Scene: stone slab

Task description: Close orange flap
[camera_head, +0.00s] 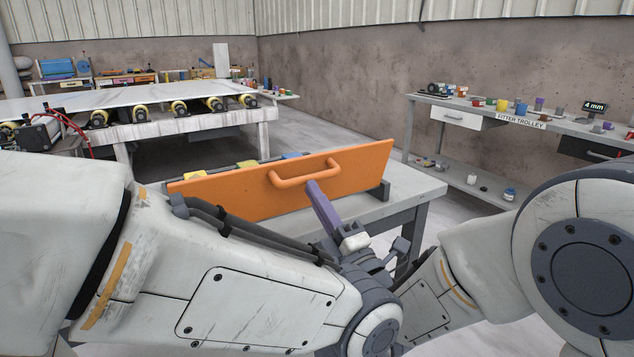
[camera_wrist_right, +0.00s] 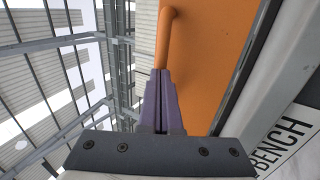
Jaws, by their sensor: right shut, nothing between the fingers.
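The orange flap (camera_head: 240,192) stands raised and tilted on a grey bench in the head view. Its orange bar handle (camera_head: 290,178) faces me. My right gripper (camera_head: 314,186) has purple fingers, shut and empty, with their tips close to the right part of the handle. In the right wrist view the shut fingers (camera_wrist_right: 160,76) point at the handle (camera_wrist_right: 164,35), beside the orange panel (camera_wrist_right: 205,50). I cannot tell whether they touch it. My left gripper is not in view; only its arm shows.
The grey bench (camera_head: 408,187) carries the flap; yellow and blue items (camera_head: 246,164) show partly behind it. A roller conveyor (camera_head: 180,122) stands at the back left. A fitter trolley (camera_head: 480,120) with cups and tools stands at the right. Floor between them is clear.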

